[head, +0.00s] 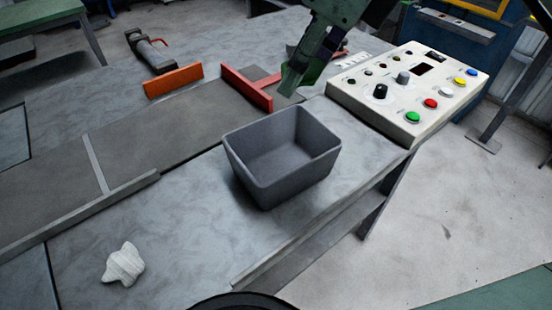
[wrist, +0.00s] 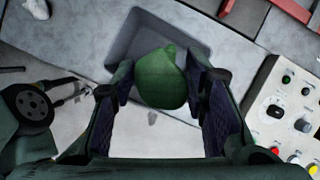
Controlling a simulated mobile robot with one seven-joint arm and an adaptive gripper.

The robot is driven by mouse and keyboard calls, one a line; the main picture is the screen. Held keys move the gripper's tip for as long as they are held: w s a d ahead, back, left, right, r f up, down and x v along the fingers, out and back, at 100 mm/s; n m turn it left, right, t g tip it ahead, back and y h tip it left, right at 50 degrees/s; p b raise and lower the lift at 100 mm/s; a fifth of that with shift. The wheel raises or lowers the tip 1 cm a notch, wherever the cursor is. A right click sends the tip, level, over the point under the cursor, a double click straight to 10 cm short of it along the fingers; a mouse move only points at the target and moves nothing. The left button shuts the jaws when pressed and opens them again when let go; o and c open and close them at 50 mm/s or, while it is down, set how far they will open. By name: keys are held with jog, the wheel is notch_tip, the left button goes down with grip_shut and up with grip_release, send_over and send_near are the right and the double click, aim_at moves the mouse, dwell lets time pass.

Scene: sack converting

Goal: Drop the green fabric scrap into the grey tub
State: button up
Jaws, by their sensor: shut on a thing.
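The green fabric scrap (wrist: 162,80) is a rounded, crumpled lump between the fingers of my gripper (wrist: 162,95) in the wrist view. My gripper is shut on it. In the head view my gripper (head: 300,80) hangs at the top centre, above and behind the grey tub, and I cannot clearly separate the scrap from the fingers there. The grey tub (head: 285,182) stands upright on the table, and the part of its inside that shows is empty. In the wrist view the tub (wrist: 128,30) lies beyond the scrap, which hides part of it.
A control box (head: 425,105) with coloured buttons stands right of the tub. A white crumpled scrap (head: 123,265) lies at the front left. Red and orange bars (head: 173,80) and a hand tool (head: 150,50) lie behind.

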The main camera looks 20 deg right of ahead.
notch_tip(320, 180, down, 5)
jog(key=b, duration=0.3)
jog(key=shift+f, duration=0.15)
jog(key=o, duration=0.9)
jog(key=v, duration=0.3)
jog(key=s+d, duration=0.8)
jog(key=shift+s+d, duration=0.2)
jog(key=shift+s, duration=0.1)
